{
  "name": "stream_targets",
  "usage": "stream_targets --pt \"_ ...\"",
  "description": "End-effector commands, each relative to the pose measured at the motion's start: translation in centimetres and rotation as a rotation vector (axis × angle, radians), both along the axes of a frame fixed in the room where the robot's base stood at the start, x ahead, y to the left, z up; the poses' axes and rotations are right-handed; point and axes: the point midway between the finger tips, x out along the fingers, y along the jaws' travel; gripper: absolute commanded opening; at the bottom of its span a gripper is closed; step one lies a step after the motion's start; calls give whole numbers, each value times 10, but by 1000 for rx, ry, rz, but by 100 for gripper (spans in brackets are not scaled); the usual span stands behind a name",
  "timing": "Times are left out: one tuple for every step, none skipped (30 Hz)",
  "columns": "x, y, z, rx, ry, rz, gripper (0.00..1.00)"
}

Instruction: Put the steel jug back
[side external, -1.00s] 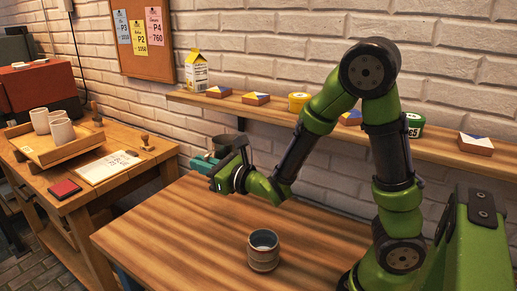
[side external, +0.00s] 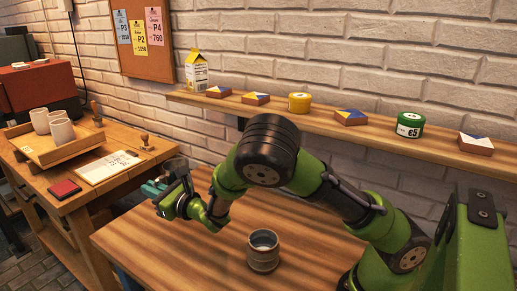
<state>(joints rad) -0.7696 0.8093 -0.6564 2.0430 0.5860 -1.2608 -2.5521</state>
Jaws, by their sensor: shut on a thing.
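The steel jug (side external: 176,166) shows as a small dark grey vessel at the gripper, partly hidden by the fingers and wrist. My gripper (side external: 163,184) is shut on it, near the far left corner of the wooden table (side external: 150,235). The jug appears roughly upright and raised, close to the gap between the table and the left bench; its exact height is hard to tell.
A ribbed grey cup (side external: 263,251) stands on the table in front of my arm. The left bench (side external: 150,163) carries a tray (side external: 85,150) of white cups, stamps, a paper and a red pad. The wall shelf (side external: 230,104) holds a milk carton, tins and boxes.

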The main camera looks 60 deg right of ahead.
Motion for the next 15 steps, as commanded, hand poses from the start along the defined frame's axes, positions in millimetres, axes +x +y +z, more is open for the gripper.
stream_targets --pt "4 1 1 -3 -2 -3 0" --pt "5 1 0 -3 -1 -6 0" --pt "6 0 -3 -3 0 -8 0" --pt "7 0 -8 -4 1 -10 0" --pt "7 -1 -13 -4 3 -11 0" --pt "7 -1 -21 -4 2 -12 0" --pt "7 -1 -27 -4 4 -13 0" --pt "7 -1 -32 -4 2 -13 0" --pt "7 -1 -39 -5 2 -12 0" --pt "7 -1 -44 -4 2 -11 0" --pt "7 -1 -48 -3 2 -13 0" --pt "7 -1 -52 -3 0 -12 0" --pt "7 -1 -54 -3 -1 -12 0" --pt "7 -1 -56 -3 1 -11 0" --pt "7 -1 -59 -2 1 -12 0"
